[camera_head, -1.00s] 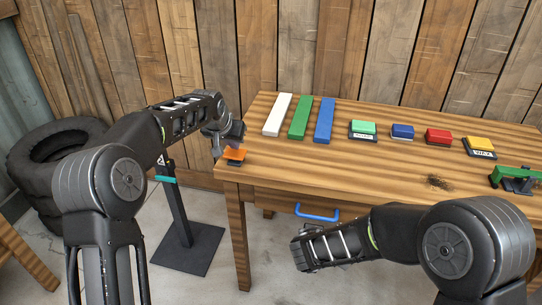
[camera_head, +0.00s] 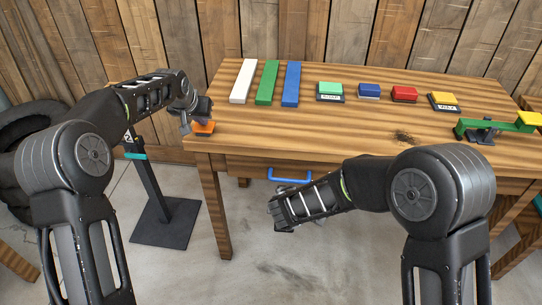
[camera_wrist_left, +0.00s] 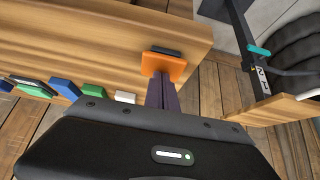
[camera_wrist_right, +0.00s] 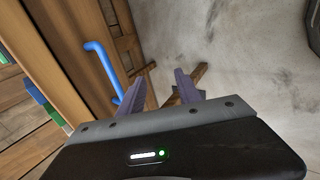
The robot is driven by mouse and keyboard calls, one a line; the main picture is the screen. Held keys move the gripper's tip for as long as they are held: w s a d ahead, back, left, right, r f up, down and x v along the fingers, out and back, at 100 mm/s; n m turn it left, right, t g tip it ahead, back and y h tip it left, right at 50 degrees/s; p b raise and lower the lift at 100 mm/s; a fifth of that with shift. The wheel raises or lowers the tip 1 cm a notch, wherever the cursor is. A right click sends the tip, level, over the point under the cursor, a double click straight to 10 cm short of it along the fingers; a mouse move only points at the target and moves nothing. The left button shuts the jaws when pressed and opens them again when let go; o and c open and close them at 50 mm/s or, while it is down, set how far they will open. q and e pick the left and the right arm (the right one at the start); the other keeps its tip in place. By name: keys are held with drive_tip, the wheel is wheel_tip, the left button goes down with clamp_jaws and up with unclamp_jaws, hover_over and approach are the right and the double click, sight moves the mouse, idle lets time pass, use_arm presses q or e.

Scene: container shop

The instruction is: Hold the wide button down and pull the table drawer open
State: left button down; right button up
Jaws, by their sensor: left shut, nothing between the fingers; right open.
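The orange wide button (camera_head: 203,127) sits at the left front corner of the wooden table; in the left wrist view its orange plate (camera_wrist_left: 163,66) stands beside a dark block. My left gripper (camera_head: 192,118) is shut and empty, its fingertips at the orange plate; I cannot tell whether they press it. The drawer (camera_head: 248,169) under the tabletop looks closed and has a blue handle (camera_head: 290,178). My right gripper (camera_wrist_right: 161,85) is open and empty, in front of and below the handle in the head view. The handle shows left of its fingers in the right wrist view (camera_wrist_right: 101,66).
White, green and blue bars (camera_head: 267,83) lie on the table, with several coloured blocks (camera_head: 404,94) to their right. A green lever device (camera_head: 497,124) stands at the right. A black post (camera_head: 152,180) stands left of the table. The floor below the drawer is clear.

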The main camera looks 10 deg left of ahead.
drive_tip(key=a+y, duration=0.1)
drive_tip(key=w+a+f+n+g+y, duration=0.1)
drive_tip(key=y, duration=0.1)
drive_tip(key=shift+w+f+g, duration=0.15)
drive_tip(key=shift+w+g, duration=0.15)
drive_tip(key=shift+c, duration=0.5)
drive_tip(key=w+r+n+g+y, duration=0.1)
drive_tip(key=w+r+n+y, duration=0.25)
drive_tip(key=r+y, duration=0.5)
drive_tip(key=n+y, duration=0.3)
approach(295, 181)
drive_tip(key=shift+s+r+t+h, duration=0.1)
drive_tip(key=shift+s+t+h, duration=0.15)
drive_tip(key=shift+t, duration=0.15)
drive_tip(key=x, duration=1.2)
drive_tip(key=shift+s, duration=0.1)
